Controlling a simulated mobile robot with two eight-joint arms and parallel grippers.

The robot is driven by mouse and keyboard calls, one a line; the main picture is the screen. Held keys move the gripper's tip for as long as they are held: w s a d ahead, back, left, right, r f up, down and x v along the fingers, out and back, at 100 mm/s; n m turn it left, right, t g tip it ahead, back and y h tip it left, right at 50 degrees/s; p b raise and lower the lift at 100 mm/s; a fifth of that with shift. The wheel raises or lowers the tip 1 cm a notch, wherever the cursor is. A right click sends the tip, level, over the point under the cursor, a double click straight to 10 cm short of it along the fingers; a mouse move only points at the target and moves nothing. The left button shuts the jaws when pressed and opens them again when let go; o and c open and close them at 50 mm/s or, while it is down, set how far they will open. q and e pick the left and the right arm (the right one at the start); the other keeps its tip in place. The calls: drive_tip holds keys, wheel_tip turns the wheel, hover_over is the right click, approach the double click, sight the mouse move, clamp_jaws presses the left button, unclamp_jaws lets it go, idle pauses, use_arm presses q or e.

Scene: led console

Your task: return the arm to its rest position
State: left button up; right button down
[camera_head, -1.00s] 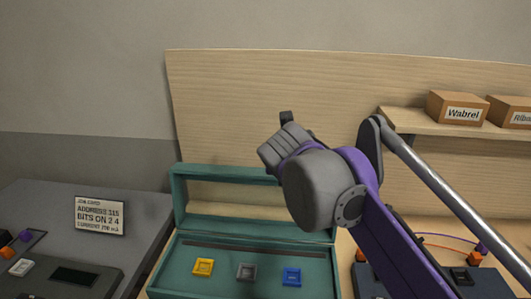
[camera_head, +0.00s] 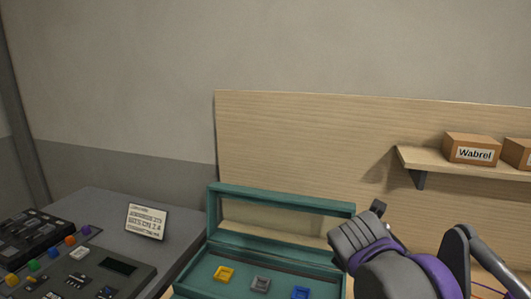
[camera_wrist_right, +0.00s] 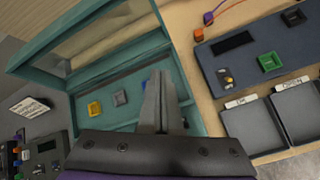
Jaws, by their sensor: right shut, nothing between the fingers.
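My right arm shows in the head view, its grey and purple wrist and gripper (camera_head: 376,207) at the lower right, in front of the right end of the teal case. In the right wrist view my right gripper (camera_wrist_right: 162,105) is shut and empty, its fingers together above the right part of the case. The teal case (camera_head: 280,198) stands open, with a yellow piece (camera_head: 224,273), a grey piece (camera_head: 261,284) and a blue piece (camera_head: 300,293) inside. The blue piece is mostly hidden behind the fingers in the wrist view. My left gripper is not in view.
A grey console (camera_head: 110,270) with coloured knobs and a sign card (camera_head: 146,221) is at the left. A shelf (camera_head: 430,163) with a Wabrel box (camera_head: 471,149) is at the right. The wrist view shows a dark blue panel (camera_wrist_right: 255,55) and grey bins (camera_wrist_right: 252,128) right of the case.

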drive_tip(key=s+f+m+g+y, duration=0.1)
drive_tip(key=s+f+m, duration=0.5)
drive_tip(key=f+m, duration=0.2)
drive_tip(key=s+f+m+g+y, duration=0.1)
drive_tip(key=s+f+m, duration=0.6)
drive_tip(key=f+m, duration=0.2)
drive_tip(key=s+f+m, duration=0.6)
drive_tip(key=f+m, duration=0.3)
drive_tip(key=shift+s+a+g+y, duration=0.15)
drive_tip(key=shift+s+g+y, duration=0.15)
drive_tip(key=shift+g+y, duration=0.1)
drive_tip(key=shift+w+r, duration=0.1)
drive_tip(key=shift+r, duration=0.05)
idle(2.3)
